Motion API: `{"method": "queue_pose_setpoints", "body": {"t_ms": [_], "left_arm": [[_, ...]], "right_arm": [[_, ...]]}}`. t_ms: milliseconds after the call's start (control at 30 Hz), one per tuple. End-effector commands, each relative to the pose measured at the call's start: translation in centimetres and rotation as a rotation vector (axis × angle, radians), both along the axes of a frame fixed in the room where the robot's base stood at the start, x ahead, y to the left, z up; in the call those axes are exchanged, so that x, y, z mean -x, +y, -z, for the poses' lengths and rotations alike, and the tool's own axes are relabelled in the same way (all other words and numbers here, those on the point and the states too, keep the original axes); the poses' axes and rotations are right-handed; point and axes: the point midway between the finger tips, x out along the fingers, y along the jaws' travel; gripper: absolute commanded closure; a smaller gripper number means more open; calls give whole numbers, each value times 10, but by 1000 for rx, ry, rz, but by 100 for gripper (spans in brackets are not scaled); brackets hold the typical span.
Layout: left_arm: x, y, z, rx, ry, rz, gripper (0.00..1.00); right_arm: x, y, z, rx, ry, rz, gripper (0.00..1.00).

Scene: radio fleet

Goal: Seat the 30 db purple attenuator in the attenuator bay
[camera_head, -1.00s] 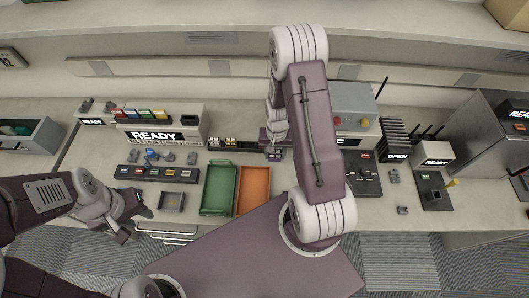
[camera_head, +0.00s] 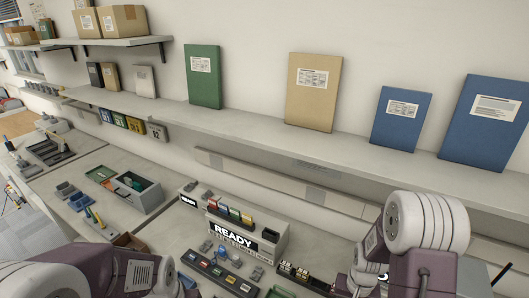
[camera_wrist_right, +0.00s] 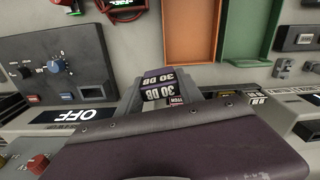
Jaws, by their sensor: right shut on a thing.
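The purple attenuator (camera_wrist_right: 158,78), marked 30 DB on two faces, sits between the grey fingers of my right gripper (camera_wrist_right: 160,96) in the right wrist view. The gripper is shut on it. Its underside is hidden, so I cannot tell whether it touches a slot. A row of small dark modules with white labels (camera_wrist_right: 254,97) is close beside it; the row also shows in the head view (camera_head: 300,273). I cannot tell which part is the attenuator bay. In the head view my right arm hides the held attenuator. My left arm shows at the lower left, its gripper out of frame.
Orange (camera_wrist_right: 190,30) and green (camera_wrist_right: 248,32) trays lie at the top. In the head view a READY unit (camera_head: 243,238) stands on the bench below a long shelf (camera_head: 290,135).

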Motion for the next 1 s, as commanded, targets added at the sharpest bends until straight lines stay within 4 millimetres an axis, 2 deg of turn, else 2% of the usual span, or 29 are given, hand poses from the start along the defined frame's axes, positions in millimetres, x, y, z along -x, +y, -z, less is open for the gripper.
{"method": "queue_pose_setpoints", "body": {"t_ms": [33,100,200,333,400,600,1000], "left_arm": [[0,0,6,0,0,0,64],[0,0,10,0,0,0,64],[0,0,13,0,0,0,64],[0,0,15,0,0,0,64],[0,0,14,0,0,0,64],[0,0,14,0,0,0,64],[0,0,14,0,0,0,64]], "right_arm": [[-16,13,-3,2,-8,-59,100],[-31,32,-12,2,-7,-138,100],[-43,55,-26,1,-5,-238,100],[-48,74,-43,1,-4,-336,100],[-43,74,-50,0,0,-366,100],[-31,73,-50,0,1,-395,100],[-31,73,-50,1,0,-394,100]]}}
